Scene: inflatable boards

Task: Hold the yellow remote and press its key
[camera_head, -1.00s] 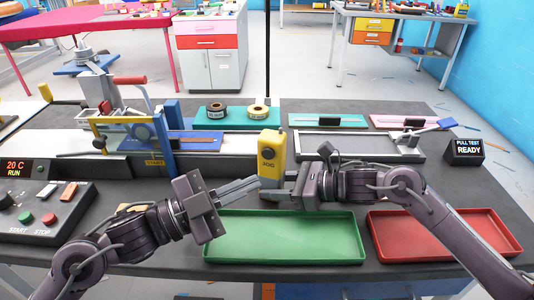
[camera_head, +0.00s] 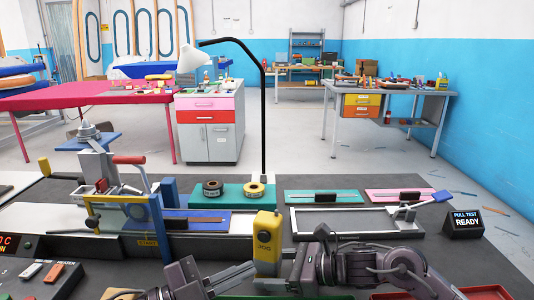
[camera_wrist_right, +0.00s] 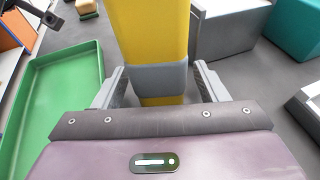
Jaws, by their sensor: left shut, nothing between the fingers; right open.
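The yellow remote (camera_head: 266,238), marked JOG, stands upright on the dark bench in the head view. In the right wrist view the remote (camera_wrist_right: 152,25) has a grey band around it. My right gripper (camera_wrist_right: 157,82) is open, with one finger on each side of the remote at that band; a gap shows beside the fingers. My left gripper (camera_head: 252,268) is shut and empty, its fingertips just left of the remote's lower part. The remote's key cannot be made out. The right gripper's fingers are partly hidden in the head view.
A green tray (camera_wrist_right: 60,75) lies beside my right gripper. A red tray (camera_head: 486,293) is at the lower right. Behind the remote are tape rolls on a teal plate (camera_head: 233,197), a grey frame (camera_head: 300,228) and a lamp post (camera_head: 263,120). The PULL TEST display (camera_head: 464,222) stands right.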

